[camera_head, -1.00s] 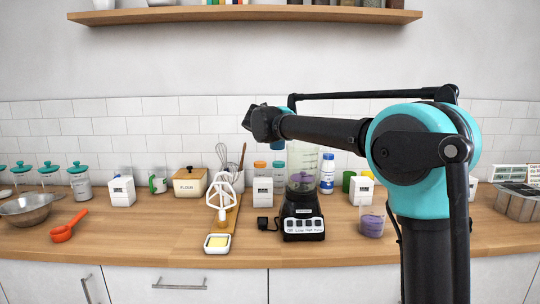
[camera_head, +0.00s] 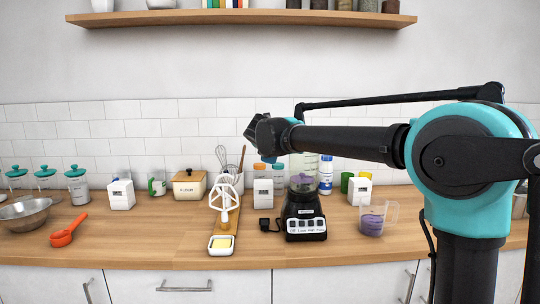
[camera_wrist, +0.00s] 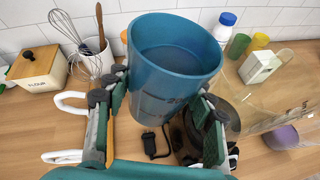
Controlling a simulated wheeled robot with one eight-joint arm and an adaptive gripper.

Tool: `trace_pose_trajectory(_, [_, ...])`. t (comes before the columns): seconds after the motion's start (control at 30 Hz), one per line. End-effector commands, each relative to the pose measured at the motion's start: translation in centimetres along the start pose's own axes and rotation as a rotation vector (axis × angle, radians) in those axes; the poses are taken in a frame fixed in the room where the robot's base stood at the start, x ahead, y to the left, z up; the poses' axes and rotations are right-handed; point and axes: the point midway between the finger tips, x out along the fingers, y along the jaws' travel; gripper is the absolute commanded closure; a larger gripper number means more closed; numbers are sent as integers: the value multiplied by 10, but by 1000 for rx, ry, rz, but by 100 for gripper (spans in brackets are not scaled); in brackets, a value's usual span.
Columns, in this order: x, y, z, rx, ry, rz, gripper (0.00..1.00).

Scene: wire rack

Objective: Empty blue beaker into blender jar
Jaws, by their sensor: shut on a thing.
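My gripper (camera_wrist: 165,108) is shut on the blue beaker (camera_wrist: 172,75), its pads on either side of it. In the wrist view the beaker's open top faces up toward the camera, and its inside looks blue; I cannot tell how much it holds. In the wrist view the beaker partly hides the blender.
A clear container with purple contents (camera_head: 372,222) stands right of the blender. A white whisk-shaped beater (camera_head: 226,195), a butter dish (camera_head: 221,244) and white boxes (camera_head: 263,192) are left of it. A shelf (camera_head: 240,17) is overhead. The front counter is mostly clear.

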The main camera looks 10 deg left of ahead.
Motion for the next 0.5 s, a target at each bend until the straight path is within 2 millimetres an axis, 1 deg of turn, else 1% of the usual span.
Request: trace_pose_trajectory(0.5, [-16, -1, 38, 112, 31, 47, 84])
